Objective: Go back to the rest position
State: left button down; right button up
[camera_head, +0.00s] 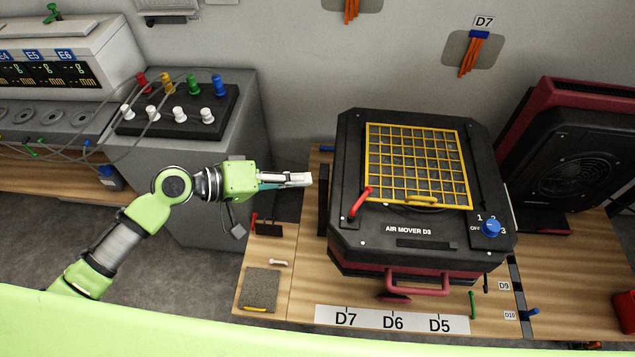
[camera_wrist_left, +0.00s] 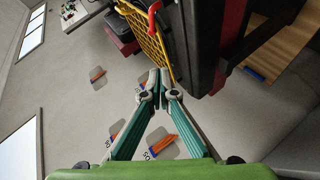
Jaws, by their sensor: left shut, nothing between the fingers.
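My left gripper (camera_head: 300,179) comes in from the left in the head view. It is shut and empty, its fingertips just left of the black air mover (camera_head: 420,238) labelled "AIR MOVER D3". In the left wrist view the closed fingers (camera_wrist_left: 159,78) point towards the air mover's yellow grille (camera_wrist_left: 150,45) and red lever (camera_wrist_left: 154,20). In the head view the yellow grille (camera_head: 415,160) lies on top of the air mover, with the red lever (camera_head: 360,202) at its lower left corner and a blue knob (camera_head: 491,228) at the right. My right gripper is not in view.
The air mover stands on a wooden bench (camera_head: 262,318). A grey box (camera_head: 215,180) with coloured connectors stands behind my left arm. A second fan unit (camera_head: 570,165) stands at the right. Grey floor (camera_head: 180,290) is open at the lower left.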

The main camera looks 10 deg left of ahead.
pick_arm(q)
jog(key=s+f+m+g+y, duration=0.2)
jog(key=s+f+m+y, duration=0.25)
jog(key=s+f, duration=0.6)
jog(key=s+a+n+y, duration=0.2)
jog(key=s+a+y, duration=0.5)
jog(key=s+a, duration=0.5)
notch_tip(320, 180, down, 27)
jog(key=s+g, duration=0.1)
jog(key=g, duration=0.1)
jog(key=s+a+f+g, duration=0.1)
jog(key=s+a+f, duration=0.1)
jog(key=s+f, duration=1.4)
jog(key=shift+s+a+f, duration=0.2)
jog(key=shift+s+a, duration=0.2)
jog(key=shift+s, duration=0.4)
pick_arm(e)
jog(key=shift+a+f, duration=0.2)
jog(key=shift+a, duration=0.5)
